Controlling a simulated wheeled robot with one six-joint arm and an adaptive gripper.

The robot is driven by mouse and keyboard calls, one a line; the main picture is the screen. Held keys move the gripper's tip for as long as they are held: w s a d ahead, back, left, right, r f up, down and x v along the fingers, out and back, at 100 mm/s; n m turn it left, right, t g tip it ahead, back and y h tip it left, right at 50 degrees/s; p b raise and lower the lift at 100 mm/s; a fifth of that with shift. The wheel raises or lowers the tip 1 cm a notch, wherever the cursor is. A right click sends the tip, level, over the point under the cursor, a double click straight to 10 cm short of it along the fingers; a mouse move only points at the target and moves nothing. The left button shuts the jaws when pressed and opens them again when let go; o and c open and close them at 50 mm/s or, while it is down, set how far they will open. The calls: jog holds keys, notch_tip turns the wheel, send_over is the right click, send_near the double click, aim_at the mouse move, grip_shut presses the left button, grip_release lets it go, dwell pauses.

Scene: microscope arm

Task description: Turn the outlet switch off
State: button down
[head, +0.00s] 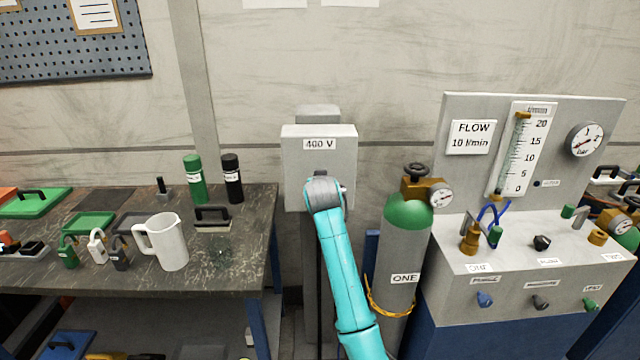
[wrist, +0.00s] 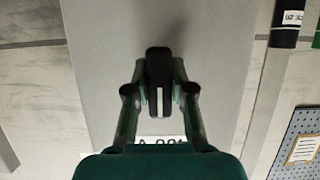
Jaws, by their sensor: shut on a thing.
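The grey outlet box (head: 300,170) labelled "400 V" is mounted on a post in the middle of the head view. My cyan arm reaches up to its front and hides its lower middle. In the wrist view the grey face of the box (wrist: 100,50) fills the centre, with its label upside down and partly covered. A black switch handle (wrist: 158,58) with a white line stands out from that face. My gripper (wrist: 160,76) is shut on the handle, one finger on each side. The fingertips are hidden from the head view.
A gas cylinder (head: 398,255) with a green top stands just right of my arm. A flow panel (head: 470,185) is further right. On the left a dark workbench (head: 205,265) holds a white jug (head: 170,248), padlocks and bottles.

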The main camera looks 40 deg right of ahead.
jog(key=c, duration=1)
grip_release()
jog(key=v, duration=1.2)
jog(key=shift+a+f, duration=0.1)
jog(key=shift+f, duration=0.05)
